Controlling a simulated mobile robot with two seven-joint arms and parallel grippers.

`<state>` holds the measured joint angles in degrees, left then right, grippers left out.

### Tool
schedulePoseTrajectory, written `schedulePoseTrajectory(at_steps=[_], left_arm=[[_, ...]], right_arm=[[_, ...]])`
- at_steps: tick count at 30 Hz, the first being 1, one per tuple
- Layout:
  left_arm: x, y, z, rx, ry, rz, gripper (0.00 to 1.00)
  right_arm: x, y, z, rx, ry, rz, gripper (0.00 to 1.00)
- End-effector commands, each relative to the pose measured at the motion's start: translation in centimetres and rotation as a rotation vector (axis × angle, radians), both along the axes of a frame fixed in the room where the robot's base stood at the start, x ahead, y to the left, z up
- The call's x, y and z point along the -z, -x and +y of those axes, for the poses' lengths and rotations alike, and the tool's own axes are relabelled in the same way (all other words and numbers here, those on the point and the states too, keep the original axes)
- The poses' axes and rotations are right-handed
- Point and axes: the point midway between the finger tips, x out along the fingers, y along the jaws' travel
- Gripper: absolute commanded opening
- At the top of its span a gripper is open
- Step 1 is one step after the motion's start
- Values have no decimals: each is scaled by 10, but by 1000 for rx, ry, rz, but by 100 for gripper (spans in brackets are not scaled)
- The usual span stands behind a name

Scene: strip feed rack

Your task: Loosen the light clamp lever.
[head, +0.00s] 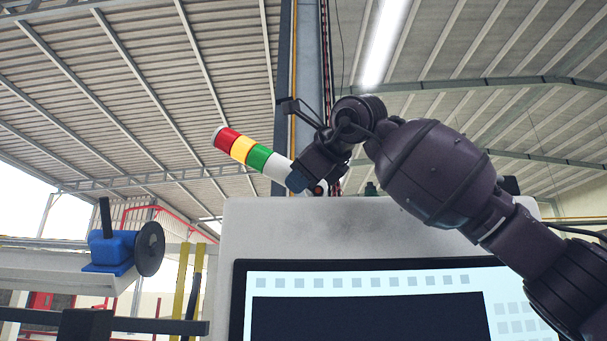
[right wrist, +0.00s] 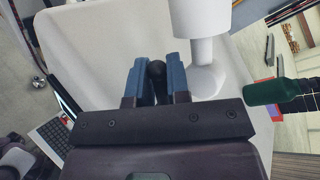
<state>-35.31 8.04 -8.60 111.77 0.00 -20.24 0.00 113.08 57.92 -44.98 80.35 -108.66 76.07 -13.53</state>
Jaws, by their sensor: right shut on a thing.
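The signal light (head: 244,150), with red, yellow and green bands and a white base, leans to the left above the cabinet in the head view. In the right wrist view its white lower tube (right wrist: 200,18) meets a white ball joint (right wrist: 207,80). My right gripper (head: 298,180) is at the foot of the light. In the right wrist view its blue fingers (right wrist: 158,75) are shut on the dark clamp lever (right wrist: 157,70), beside the ball joint. Most of the lever is hidden between the fingers. My left gripper is not in view.
The light-coloured cabinet (head: 240,225) with a large screen (head: 370,280) stands below my right arm. A blue unit (head: 108,250) with a dark disc sits on a ledge at left. A green cylindrical thing (right wrist: 270,91) is right of the joint in the wrist view.

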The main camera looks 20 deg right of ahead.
Motion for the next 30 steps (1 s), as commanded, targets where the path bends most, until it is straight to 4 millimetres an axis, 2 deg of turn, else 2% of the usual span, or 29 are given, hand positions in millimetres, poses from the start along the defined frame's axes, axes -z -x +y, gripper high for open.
schedulePoseTrajectory(at_steps=[9,25,26,30], left_arm=[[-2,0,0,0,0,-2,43],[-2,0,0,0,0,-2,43],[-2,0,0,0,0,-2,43],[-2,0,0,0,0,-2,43]], right_arm=[[3,0,3,-1,126,33,0],[4,0,4,-1,151,41,0],[4,0,4,0,151,40,20],[4,0,4,-1,150,41,41]])
